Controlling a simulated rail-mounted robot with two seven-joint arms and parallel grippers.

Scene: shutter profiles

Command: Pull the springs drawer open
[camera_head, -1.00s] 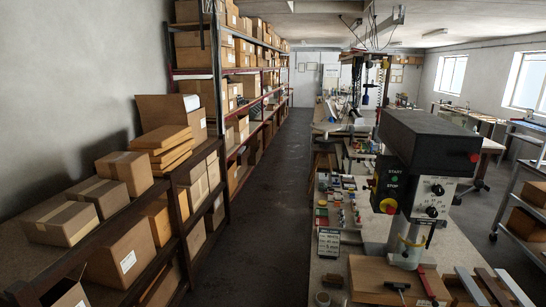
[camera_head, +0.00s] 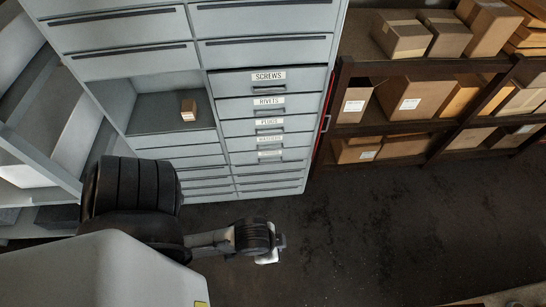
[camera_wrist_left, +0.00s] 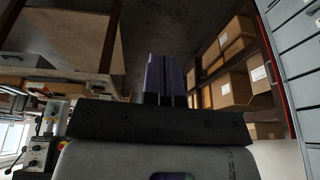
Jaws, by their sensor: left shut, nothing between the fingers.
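A grey drawer cabinet (camera_head: 268,20) stands at the back of the head view. Its right column has labelled drawers: the screws drawer (camera_head: 300,84), rivets drawer (camera_head: 300,105), plugs drawer (camera_head: 298,126), one whose label looks like washers (camera_head: 297,141), and a lowest labelled drawer (camera_head: 296,155) with lettering too small to read. I cannot tell for sure which is the springs drawer. The labelled drawers look closed, with dark handles under their labels. My left gripper (camera_wrist_left: 167,80) is shut and empty in the left wrist view, away from the cabinet. My right gripper is not in view.
An open compartment left of the labelled drawers holds a small brown box (camera_head: 188,110). A dark shelf rack (camera_head: 432,165) with cardboard boxes stands right of the cabinet. The dark floor (camera_head: 380,230) in front is clear. A tabletop edge (camera_head: 510,297) shows at lower right.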

